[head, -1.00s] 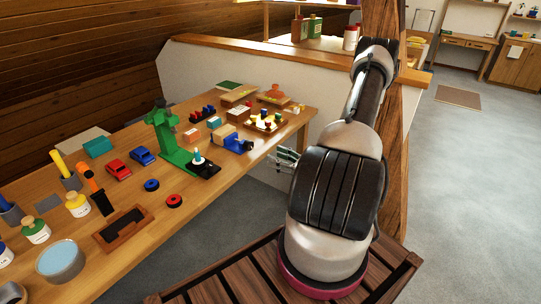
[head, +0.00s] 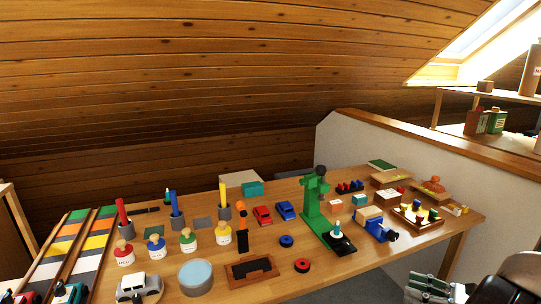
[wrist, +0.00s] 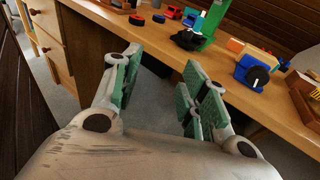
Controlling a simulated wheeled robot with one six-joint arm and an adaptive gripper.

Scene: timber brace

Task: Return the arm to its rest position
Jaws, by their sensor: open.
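My gripper (wrist: 160,90) is open and empty in the wrist view, its green-padded fingers apart with the grey floor and the table's front edge beyond them. In the head view my gripper (head: 436,290) shows at the bottom right, in front of the table's right end and apart from it. Part of my arm (head: 510,280) is in the bottom right corner; the rest of it is out of view.
The wooden table (head: 345,267) carries a green press (head: 314,210), a blue vise (head: 376,227), toy cars, paint jars and a tray of blocks (head: 418,217). A low white wall (head: 360,145) stands behind its right end. Floor shows in front of the table.

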